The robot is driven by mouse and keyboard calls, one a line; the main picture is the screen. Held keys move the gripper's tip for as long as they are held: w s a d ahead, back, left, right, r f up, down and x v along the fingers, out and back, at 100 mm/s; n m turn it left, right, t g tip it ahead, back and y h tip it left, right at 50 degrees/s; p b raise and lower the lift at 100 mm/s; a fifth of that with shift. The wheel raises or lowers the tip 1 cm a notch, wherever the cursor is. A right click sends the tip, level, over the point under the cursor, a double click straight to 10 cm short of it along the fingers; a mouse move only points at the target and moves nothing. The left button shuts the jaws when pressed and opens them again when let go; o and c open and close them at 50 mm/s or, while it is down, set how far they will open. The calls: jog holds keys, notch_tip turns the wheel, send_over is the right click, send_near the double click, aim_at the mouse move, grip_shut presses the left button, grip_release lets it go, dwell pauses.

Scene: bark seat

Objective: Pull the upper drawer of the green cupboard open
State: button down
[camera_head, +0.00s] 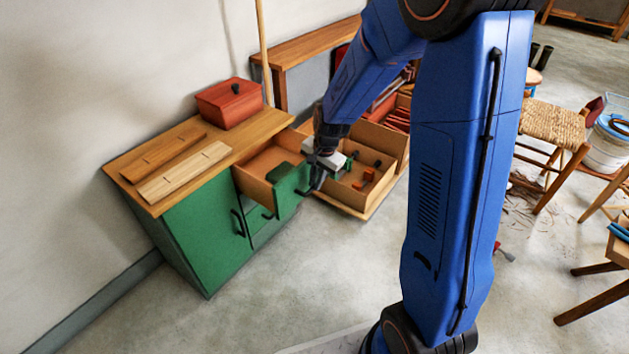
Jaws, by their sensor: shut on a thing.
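The green cupboard (201,237) stands against the wall at left, with a wooden top. Its upper drawer (264,167) is pulled well out toward the right, and its bare wooden inside shows. The drawer's green front (287,191) faces right. My gripper (314,184) is at the drawer front, shut on its dark handle, which is mostly hidden by the fingers. Below, a lower drawer (262,226) with a dark handle is shut. A door with a dark handle is to its left.
On the cupboard top are a red box (231,102) and two wooden boards (184,171). A woven stool (541,125) is at right. The floor in front is clear.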

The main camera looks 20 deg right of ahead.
jog(key=shift+s+d, duration=0.1)
jog(key=shift+s, duration=0.05)
jog(key=c, duration=1.8)
grip_release()
jog(key=s+r, duration=0.1)
jog(key=r, duration=0.4)
jog(key=d+r, duration=0.1)
jog(key=r, duration=0.5)
jog(key=s+d+r, duration=0.1)
jog(key=r, duration=0.5)
jog(key=shift+s, duration=0.35)
jog(key=s+d+r+n+t, duration=0.1)
jog(key=s+n, duration=0.2)
jog(key=s, duration=0.6)
jog(key=s+d+r+n+t, duration=0.1)
jog(key=s+n, duration=0.3)
jog(key=s, duration=0.5)
jog(key=s+d+r+n+t+h, duration=0.1)
jog(key=s+r+n, duration=0.2)
jog(key=s, duration=0.7)
jog(key=shift+d+r+n, duration=0.25)
jog(key=shift+d+n, duration=0.15)
